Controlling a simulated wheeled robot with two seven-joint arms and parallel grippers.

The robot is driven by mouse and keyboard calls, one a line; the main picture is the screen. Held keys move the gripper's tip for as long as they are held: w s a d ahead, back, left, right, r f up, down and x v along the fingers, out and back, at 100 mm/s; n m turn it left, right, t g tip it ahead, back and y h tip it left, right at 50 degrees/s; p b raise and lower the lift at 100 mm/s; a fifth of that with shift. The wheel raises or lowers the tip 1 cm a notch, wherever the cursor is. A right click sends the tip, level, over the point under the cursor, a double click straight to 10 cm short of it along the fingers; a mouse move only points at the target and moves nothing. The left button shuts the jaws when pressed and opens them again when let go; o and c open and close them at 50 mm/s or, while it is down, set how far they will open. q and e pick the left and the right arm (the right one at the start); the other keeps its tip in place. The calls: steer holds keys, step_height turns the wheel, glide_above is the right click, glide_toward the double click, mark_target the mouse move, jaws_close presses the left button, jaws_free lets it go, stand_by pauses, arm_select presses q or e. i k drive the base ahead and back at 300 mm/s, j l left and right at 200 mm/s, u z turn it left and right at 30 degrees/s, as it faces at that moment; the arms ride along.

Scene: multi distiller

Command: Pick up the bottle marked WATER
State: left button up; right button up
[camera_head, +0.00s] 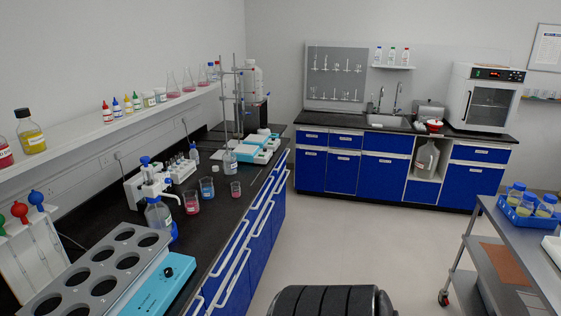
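I cannot read the word WATER on any bottle at this size. A clear bottle with a small label (229,162) stands on the black bench near the blue-and-white devices. A clear bottle with a blue pump top (158,213) stands closer, beside the block with round holes. A large clear jug (427,157) sits in an open cubby of the far blue cabinets. A large whitish bottle (253,78) stands at the back by the metal stands. Neither of my grippers is in view.
Beakers with pink liquid (192,202) and blue liquid (207,188) stand on the bench. A wall shelf (70,142) holds small bottles and flasks. A metal cart (505,242) at right carries a blue tray of bottles. A black ribbed object (330,301) is at the bottom. The middle floor is clear.

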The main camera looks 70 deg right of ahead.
mark_target(229, 159)
steer(key=z, duration=2.05)
steer(key=i+l+u, duration=0.1)
steer(key=u, duration=0.35)
steer(key=i+l+u, duration=0.2)
steer(key=u, duration=0.25)
steer(key=i+l+u, duration=0.1)
steer(key=l, duration=0.2)
steer(key=i+l+u, duration=0.1)
steer(key=i+l, duration=0.15)
steer(key=i+l+u, duration=0.1)
steer(key=l, duration=0.35)
steer(key=i+l+u, duration=0.1)
steer(key=l, duration=0.25)
steer(key=i+l, duration=0.2)
steer(key=l, duration=0.15)
steer(key=i+l+u, duration=0.15)
steer(key=l, duration=0.2)
